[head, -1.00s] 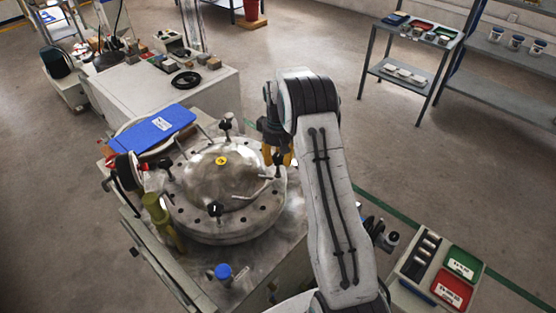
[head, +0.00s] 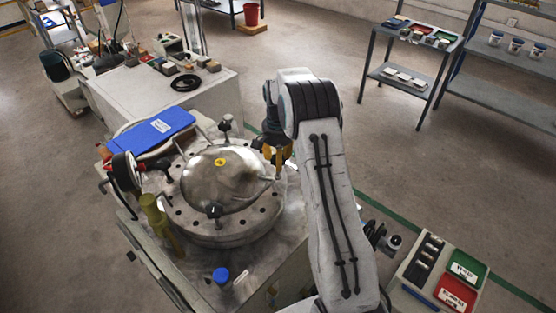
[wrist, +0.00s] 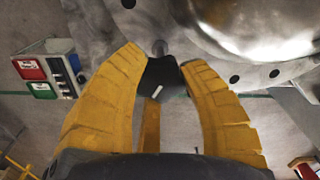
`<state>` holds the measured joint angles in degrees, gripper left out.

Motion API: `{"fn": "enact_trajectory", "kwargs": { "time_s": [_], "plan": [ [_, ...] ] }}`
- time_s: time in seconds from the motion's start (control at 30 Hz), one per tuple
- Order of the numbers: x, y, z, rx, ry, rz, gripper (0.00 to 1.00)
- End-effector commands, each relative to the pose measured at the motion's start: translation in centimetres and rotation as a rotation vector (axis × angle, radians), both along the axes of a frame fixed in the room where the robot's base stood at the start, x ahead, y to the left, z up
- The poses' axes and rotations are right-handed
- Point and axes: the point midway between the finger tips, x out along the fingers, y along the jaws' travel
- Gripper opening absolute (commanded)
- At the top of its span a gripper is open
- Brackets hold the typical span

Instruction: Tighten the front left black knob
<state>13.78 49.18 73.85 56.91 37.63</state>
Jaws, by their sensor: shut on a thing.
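A round metal vessel with a domed lid (head: 212,170) stands on the bench, with black knobs around its flange. One knob (head: 214,211) is at the near side of the lid and another (head: 225,127) at the far side. My gripper (head: 277,160) is at the right side of the flange. In the wrist view its yellow fingers (wrist: 162,70) are shut on a black knob (wrist: 160,80) with a small white mark. The fingers hide this knob in the head view. The dome (wrist: 265,25) is just beyond the fingers.
A blue clipboard-like object (head: 155,130) lies behind the vessel. A gauge (head: 124,170) and a yellow-green tool (head: 153,213) stand to its left. A blue-capped item (head: 221,275) is in front. A box with green and red trays (head: 440,275) is at the right.

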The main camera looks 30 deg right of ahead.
Motion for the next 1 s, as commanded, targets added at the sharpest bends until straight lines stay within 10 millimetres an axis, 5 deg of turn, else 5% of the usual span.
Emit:
{"fn": "enact_trajectory", "kwargs": {
  "time_s": [0.4, 1.0],
  "plan": [
    [-0.12, 0.04, -0.21, 0.001, 0.006, -0.24, 0.07],
    [-0.15, 0.05, -0.2, 0.0, 0.006, -0.301, 0.07]
  ]
}}
